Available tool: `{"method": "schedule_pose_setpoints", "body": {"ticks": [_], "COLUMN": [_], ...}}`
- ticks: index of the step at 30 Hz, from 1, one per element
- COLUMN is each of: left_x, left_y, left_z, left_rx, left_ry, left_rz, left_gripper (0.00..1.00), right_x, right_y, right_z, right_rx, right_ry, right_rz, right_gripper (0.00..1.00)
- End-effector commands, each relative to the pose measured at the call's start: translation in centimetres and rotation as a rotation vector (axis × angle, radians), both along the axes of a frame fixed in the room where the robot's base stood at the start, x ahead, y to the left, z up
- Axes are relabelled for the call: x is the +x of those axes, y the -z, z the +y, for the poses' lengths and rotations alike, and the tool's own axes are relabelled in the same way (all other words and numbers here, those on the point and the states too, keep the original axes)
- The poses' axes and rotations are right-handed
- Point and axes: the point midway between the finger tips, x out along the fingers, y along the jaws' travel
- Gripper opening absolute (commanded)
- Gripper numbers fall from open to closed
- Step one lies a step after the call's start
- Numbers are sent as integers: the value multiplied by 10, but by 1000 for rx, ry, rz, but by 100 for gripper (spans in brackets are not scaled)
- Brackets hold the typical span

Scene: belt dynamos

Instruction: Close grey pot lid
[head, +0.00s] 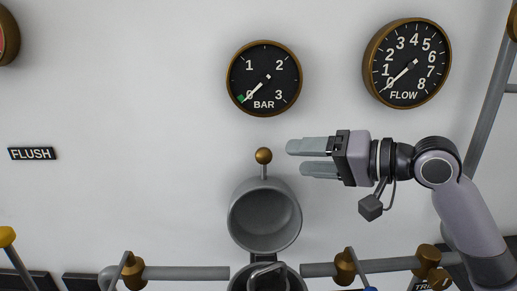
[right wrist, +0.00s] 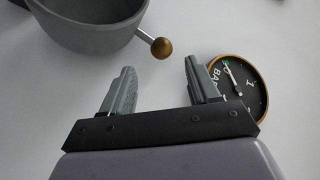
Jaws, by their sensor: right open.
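The grey pot lid (head: 239,216) stands raised, its hollow round inside facing me. A short rod with a brass ball knob (head: 263,156) sticks up from its top edge. Below it, the grey pot (head: 238,284) is cut off by the bottom of the head view. My right gripper (head: 296,158) is open and empty, just right of the knob at about its height. In the right wrist view the lid (right wrist: 90,32) is at upper left, and the knob (right wrist: 161,48) shows between and beyond the two fingertips (right wrist: 159,66), apart from them. My left gripper is not in view.
The BAR gauge (head: 264,78) and FLOW gauge (head: 407,63) hang on the pale wall above. Grey pipes (head: 187,273) with brass fittings (head: 345,267) run either side of the pot. A FLUSH label (head: 32,153) is at left.

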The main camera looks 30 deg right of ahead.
Motion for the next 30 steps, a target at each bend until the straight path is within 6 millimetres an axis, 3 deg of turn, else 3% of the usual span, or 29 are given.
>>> {"method": "schedule_pose_setpoints", "body": {"ticks": [7,21,30], "left_x": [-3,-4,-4], "left_y": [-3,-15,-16], "left_z": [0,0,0], "left_rx": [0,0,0], "left_ry": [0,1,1], "left_rz": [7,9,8], "left_gripper": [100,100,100], "right_x": [11,55,63], "right_y": [0,12,15], "right_z": [6,26,30], "right_rx": [3,3,1], "right_ry": [-3,-1,0], "right_rz": [-2,-1,-2], "right_gripper": [61,61,61]}}
